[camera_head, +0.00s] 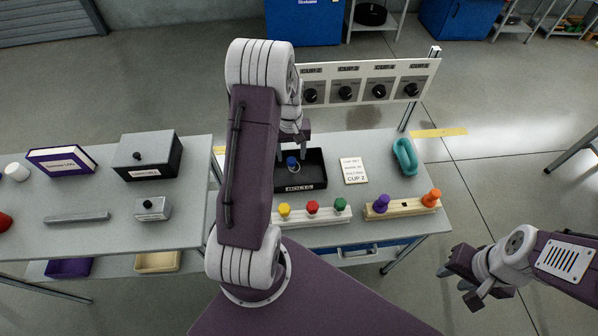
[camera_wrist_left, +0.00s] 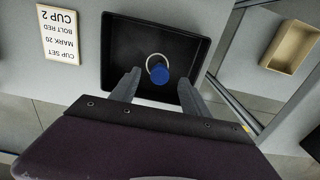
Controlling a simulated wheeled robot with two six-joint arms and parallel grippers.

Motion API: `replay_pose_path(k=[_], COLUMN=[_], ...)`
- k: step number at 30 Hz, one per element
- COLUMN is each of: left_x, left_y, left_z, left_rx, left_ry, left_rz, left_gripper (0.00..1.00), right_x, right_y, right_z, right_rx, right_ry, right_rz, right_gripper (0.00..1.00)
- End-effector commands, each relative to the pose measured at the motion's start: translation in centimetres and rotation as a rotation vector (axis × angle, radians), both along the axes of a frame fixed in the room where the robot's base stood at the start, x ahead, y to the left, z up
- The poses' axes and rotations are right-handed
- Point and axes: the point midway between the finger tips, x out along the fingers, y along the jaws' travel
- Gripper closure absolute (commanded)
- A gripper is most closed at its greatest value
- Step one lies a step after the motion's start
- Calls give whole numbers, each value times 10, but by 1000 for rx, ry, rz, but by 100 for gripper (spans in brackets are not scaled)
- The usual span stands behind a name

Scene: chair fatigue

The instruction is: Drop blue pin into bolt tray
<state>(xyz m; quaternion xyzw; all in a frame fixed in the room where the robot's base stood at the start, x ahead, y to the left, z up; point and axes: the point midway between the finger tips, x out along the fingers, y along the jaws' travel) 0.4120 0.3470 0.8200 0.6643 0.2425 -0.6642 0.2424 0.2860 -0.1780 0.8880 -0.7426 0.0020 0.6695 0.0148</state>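The black bolt tray (camera_head: 315,170), marked BOLTS, sits on the right-hand table; it also shows in the left wrist view (camera_wrist_left: 118,50). The blue pin (camera_head: 292,162) shows within the tray's outline. In the left wrist view the blue pin (camera_wrist_left: 158,75) has a pale ring beside its head, with the dark tray floor behind. I cannot tell for sure whether it rests on the floor. My left gripper (camera_wrist_left: 157,80) is over the tray, its fingers apart with gaps on both sides of the pin. My right gripper (camera_head: 458,288) is open and empty, off the table at lower right.
A white rack (camera_head: 325,217) holds yellow, red and green pins in front of the tray. A wooden rack (camera_head: 405,209) holds purple and orange pins. A CUP 2 card (camera_head: 353,171) and a teal ring-shaped object (camera_head: 404,156) lie right of the tray. A knob panel (camera_head: 365,82) stands behind.

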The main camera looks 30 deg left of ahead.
Motion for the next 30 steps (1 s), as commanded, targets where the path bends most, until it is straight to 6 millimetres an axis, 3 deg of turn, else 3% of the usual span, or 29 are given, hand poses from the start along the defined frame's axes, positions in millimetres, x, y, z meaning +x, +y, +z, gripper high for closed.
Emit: replay_pose_path(k=[8,21,30], left_x=[0,1,0], left_y=[0,0,0], left_z=[3,84,91], left_rx=[1,1,0], left_ry=[-1,-3,0], left_rz=[0,0,0], left_gripper=[47,47,47], right_x=[0,0,0], right_y=[0,0,0], right_z=[1,11,11], right_rx=[0,0,0], right_ry=[0,0,0], right_rz=[0,0,0], right_gripper=[64,64,64])
